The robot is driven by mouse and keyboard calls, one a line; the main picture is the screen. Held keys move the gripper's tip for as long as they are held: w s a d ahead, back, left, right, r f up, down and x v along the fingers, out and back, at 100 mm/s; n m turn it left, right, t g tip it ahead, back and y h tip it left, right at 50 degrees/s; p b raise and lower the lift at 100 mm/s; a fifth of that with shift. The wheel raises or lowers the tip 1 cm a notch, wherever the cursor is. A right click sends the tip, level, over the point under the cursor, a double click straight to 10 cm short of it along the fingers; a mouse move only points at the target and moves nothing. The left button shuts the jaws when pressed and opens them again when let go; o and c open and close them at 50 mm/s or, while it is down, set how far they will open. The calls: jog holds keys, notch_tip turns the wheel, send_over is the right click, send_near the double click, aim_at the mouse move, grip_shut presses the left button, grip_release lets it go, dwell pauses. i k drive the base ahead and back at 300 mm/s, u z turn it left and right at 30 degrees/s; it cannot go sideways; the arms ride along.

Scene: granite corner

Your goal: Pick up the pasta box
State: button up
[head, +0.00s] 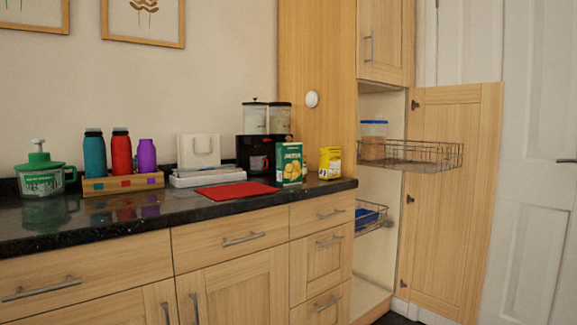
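A green box (290,163) with yellow food pictured on its front stands upright on the black granite counter (255,204), near its right end. It looks like the pasta box, but its label is too small to read. A smaller yellow box (330,163) stands upright to its right, close to the counter's right end. My gripper is not in view.
A red mat (237,191) lies left of the green box. A black coffee machine (252,150) stands behind it. Bottles in a wooden tray (125,184) and a green-lidded container (44,181) stand left. The tall cabinet's door (448,190) is open, its wire basket (428,156) pulled out.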

aim_at(288, 154)
jog(key=z, duration=0.1)
jog(key=i, duration=0.9)
jog(key=u, duration=0.3)
